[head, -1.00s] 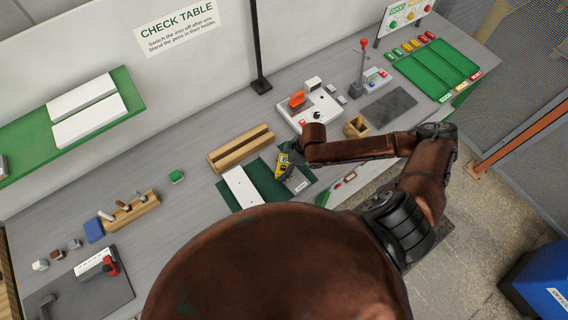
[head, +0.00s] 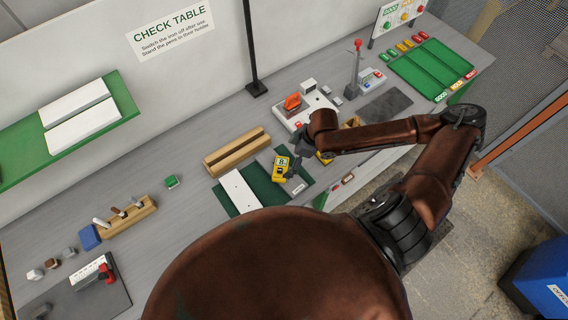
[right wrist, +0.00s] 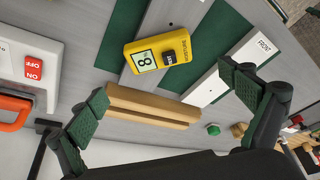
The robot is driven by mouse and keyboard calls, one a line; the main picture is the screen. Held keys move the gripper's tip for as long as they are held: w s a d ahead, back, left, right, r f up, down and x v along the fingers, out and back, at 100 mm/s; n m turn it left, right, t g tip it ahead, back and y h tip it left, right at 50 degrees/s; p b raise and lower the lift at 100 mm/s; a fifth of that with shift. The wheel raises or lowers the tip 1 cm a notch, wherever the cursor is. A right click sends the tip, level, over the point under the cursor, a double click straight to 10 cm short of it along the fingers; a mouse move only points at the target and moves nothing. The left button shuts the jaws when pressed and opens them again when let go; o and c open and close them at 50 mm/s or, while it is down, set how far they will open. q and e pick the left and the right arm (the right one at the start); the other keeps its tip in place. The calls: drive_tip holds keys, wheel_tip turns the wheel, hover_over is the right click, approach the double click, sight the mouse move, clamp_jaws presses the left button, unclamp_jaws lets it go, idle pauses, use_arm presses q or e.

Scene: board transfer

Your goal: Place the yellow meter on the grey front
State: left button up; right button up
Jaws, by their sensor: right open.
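The yellow meter (head: 281,168), with a small display, lies face up by the green mat (head: 264,182). In the right wrist view the meter (right wrist: 157,52) lies over a light grey strip (right wrist: 180,14), covering part of it; it appears to rest there. A white board (right wrist: 220,84) marked FRONT lies parallel beside it, and it also shows in the head view (head: 240,190). My right gripper (right wrist: 165,105) is open and empty, its green-padded fingers spread wide and apart from the meter. My left gripper is not in view.
A slotted wooden rack (head: 237,152) stands just behind the mat. A white switch unit (head: 306,108) with an orange part stands to the right. A small green block (head: 171,181) and a wooden holder (head: 129,218) are at the left. My own body hides the table's near middle.

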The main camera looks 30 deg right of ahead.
drive_tip(key=shift+v, duration=1.65)
